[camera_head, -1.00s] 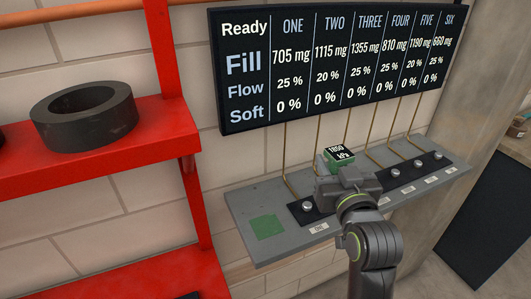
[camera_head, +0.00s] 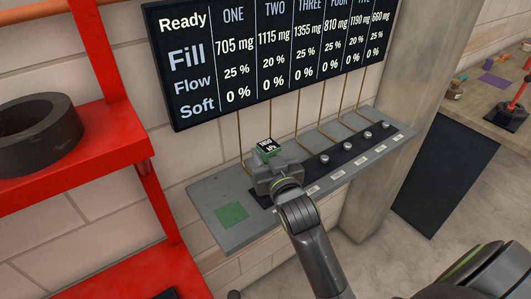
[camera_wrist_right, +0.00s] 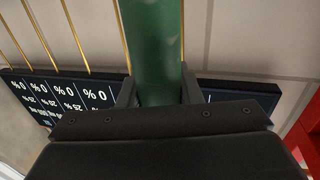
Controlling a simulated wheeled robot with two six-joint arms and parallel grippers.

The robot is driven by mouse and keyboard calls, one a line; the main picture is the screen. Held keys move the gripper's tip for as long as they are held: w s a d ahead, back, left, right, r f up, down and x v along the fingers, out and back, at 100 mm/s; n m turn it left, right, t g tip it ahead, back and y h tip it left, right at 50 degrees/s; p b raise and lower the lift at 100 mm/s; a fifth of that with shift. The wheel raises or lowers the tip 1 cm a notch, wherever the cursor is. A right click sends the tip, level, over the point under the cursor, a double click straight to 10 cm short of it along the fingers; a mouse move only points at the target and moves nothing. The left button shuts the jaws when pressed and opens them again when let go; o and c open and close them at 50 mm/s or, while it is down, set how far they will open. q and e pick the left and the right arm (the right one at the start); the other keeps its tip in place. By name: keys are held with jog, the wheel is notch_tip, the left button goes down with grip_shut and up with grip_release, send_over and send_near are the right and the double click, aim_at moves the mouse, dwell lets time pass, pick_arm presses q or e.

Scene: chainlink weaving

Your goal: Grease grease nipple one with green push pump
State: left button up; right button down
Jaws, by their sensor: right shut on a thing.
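The green push pump (camera_head: 267,147) stands in my right gripper (camera_head: 271,170), with its small black display on top. Its display is too small to read surely. In the right wrist view the green pump body (camera_wrist_right: 155,50) sits between the two fingers (camera_wrist_right: 156,92). The gripper is over the left end of the dark nipple strip on the grey shelf (camera_head: 210,192). Grease nipple one, at that end, is hidden behind the gripper and pump. I cannot tell whether the pump touches it. Several other nipples (camera_head: 324,160) show to the right. My left gripper is out of view.
The wall screen (camera_head: 270,60) reads Ready, with 705 mg, 25 % and 0 % under ONE. Thin brass pipes (camera_head: 299,118) run down to the shelf. A green square (camera_head: 231,213) marks the shelf's left end. A red rack (camera_head: 100,150) holds a black ring (camera_head: 35,132) at left.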

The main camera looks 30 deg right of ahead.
aim_at(266, 141)
jog(key=shift+r, duration=0.15)
jog(key=shift+f+b, duration=0.4)
jog(key=shift+f, duration=0.3)
notch_tip(266, 141, up, 4)
jog(key=p, duration=0.4)
jog(key=shift+r+p, duration=0.2)
jog(key=shift+p, duration=0.2)
jog(key=shift+f, duration=0.1)
jog(key=shift+f, duration=0.1)
dwell(1.1)
jog(key=shift+f+b, duration=1.1)
jog(key=shift+f, duration=0.25)
jog(key=shift+f, duration=0.2)
